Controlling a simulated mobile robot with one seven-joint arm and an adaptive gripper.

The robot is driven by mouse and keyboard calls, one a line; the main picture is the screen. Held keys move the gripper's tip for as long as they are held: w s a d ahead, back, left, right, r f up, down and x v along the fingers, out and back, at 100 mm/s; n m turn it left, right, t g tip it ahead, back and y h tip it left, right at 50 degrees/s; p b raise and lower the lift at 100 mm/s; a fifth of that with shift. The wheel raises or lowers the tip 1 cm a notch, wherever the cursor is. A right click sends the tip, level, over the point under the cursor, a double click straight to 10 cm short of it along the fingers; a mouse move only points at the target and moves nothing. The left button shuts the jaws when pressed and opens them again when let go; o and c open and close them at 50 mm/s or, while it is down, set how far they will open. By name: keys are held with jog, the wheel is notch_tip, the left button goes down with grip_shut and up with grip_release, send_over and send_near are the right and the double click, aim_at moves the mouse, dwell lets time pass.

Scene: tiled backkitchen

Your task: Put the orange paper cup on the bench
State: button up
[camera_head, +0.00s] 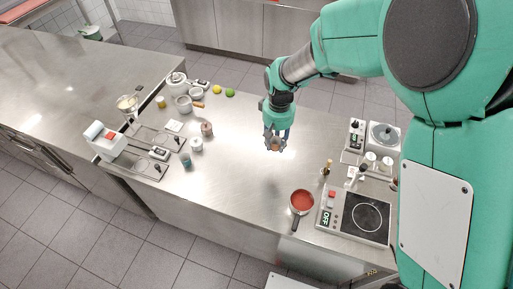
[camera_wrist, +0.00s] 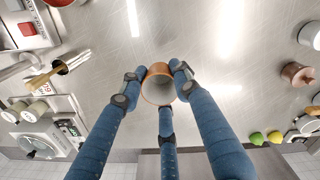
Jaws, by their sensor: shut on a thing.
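The orange paper cup (camera_wrist: 159,88) shows in the wrist view between my fingers, with its pale inside facing the camera. My gripper (camera_wrist: 160,82) is shut on the cup, with blue fingers touching it from both sides and a third finger below. In the head view my gripper (camera_head: 275,143) points down over the middle of the steel bench (camera_head: 245,170), and the cup (camera_head: 275,148) is mostly hidden by the fingers. I cannot tell whether the cup's base touches the bench.
A red-filled pan (camera_head: 302,202) and a hotplate (camera_head: 364,216) stand to the right on the bench. Jars, bowls (camera_head: 183,103), a lemon (camera_head: 217,90) and a lime (camera_head: 230,92) stand to the left and back. The bench around my gripper is clear.

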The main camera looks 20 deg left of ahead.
jog(key=s+a+n, duration=0.3)
jog(key=s+a, duration=0.6)
jog(key=s, duration=0.5)
jog(key=s+a+n, duration=0.3)
jog(key=s+a, duration=0.7)
jog(key=s, duration=0.4)
jog(key=shift+d+f, duration=0.15)
jog(key=shift+f, duration=1.15)
jog(key=shift+d+f, duration=0.1)
jog(key=shift+f, duration=1.2)
jog(key=b, duration=0.1)
send_over(177, 181)
jog(key=shift+s+a+f, duration=0.1)
jog(key=shift+f, duration=0.65)
jog(key=shift+f+b, duration=0.45)
jog(key=shift+f, duration=1.3)
jog(key=shift+f, duration=0.1)
